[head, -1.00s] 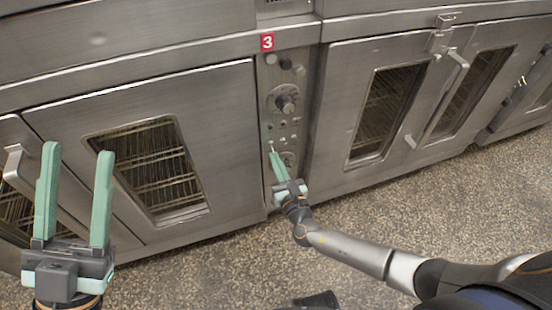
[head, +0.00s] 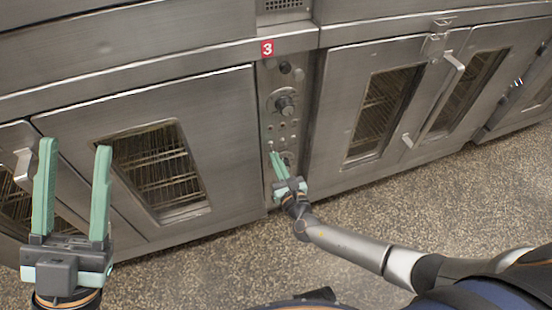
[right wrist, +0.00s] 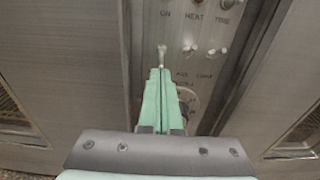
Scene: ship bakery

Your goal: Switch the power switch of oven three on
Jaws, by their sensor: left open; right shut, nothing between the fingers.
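The control panel (head: 268,128) of oven three is a narrow upright metal strip under a red label with a white 3 (head: 267,48). In the right wrist view, a small metal toggle lever (right wrist: 162,51) stands out from the panel, below the lettering ON, HEAT, TIME. My right gripper (head: 273,155) is shut and empty. Its tips (right wrist: 161,73) appear right below the lever; whether they touch it I cannot tell. The lever's position is unclear. My left gripper (head: 75,150) is open and empty, at the left in front of the oven doors.
A large round knob (head: 285,105) is higher on the panel, and small levers (right wrist: 188,51) are to the right of the toggle. Windowed oven doors (head: 155,165) flank the panel, the right ones with a bar handle (head: 447,88). The speckled floor (head: 390,220) in front is clear.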

